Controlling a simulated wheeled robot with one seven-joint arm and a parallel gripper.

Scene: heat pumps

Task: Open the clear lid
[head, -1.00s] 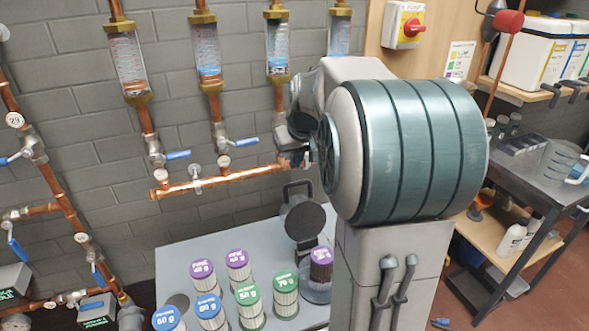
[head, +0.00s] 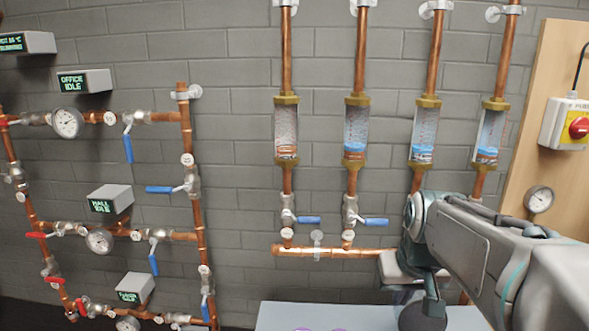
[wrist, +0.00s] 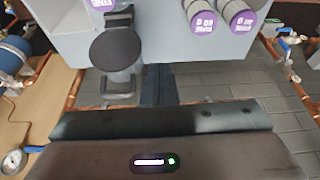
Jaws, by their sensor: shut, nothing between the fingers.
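I cannot make out a clear lid for certain. A dark round disc with a handle, on a grey device (wrist: 117,50), shows in the wrist view at the table's edge. In the head view the device (head: 422,314) is low, partly hidden by my arm. My gripper (wrist: 161,78) is shut and empty in the wrist view; its narrow fingers point toward the table edge, right of the disc, apart from it as far as I can tell. In the head view my gripper's fingers are hidden; only its pale body shows above the device.
Purple-topped cartridges (wrist: 217,15) stand on the grey table (head: 290,317). Copper pipes with clear sight tubes (head: 286,130) and blue valve handles (head: 308,220) line the brick wall behind. A horizontal copper pipe (head: 325,252) runs close beside my gripper. A red switch (head: 578,128) is at right.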

